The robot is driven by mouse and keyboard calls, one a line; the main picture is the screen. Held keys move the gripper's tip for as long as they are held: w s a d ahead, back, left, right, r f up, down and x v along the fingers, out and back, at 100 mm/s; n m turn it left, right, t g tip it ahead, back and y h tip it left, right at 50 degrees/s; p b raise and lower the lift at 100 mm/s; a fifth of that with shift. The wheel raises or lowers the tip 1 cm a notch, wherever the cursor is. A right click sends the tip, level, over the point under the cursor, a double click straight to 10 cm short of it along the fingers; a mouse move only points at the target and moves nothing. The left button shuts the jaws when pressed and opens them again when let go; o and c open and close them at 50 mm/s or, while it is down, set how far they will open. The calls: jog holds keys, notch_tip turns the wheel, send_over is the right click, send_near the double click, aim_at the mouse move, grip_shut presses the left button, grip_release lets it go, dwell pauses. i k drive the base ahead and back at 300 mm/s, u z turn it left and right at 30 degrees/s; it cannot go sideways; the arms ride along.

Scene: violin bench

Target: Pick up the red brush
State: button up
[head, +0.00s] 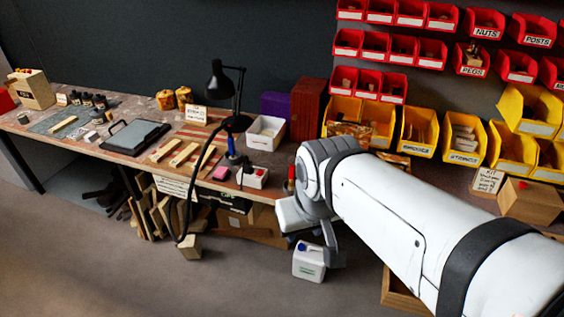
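A small upright red item (291,179) stands at the bench's front edge, just left of my arm's wrist. It may be the red brush, but it is too small and partly covered to be sure. My gripper (310,238) hangs below the wrist, lower in the picture than the red item and in front of the bench. Its fingers are partly hidden and small, so I cannot tell whether it is open or shut. I see nothing clearly held in it.
The long bench (222,187) carries a black lamp (220,85), an upright blue item (231,148), a white bin (265,133) and a white box with a red top part (252,177). Yellow bins (419,130) stand behind my arm.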

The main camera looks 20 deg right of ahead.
aim_at(291, 182)
jog(key=u, duration=0.05)
jog(key=i, duration=1)
jog(key=z, duration=0.05)
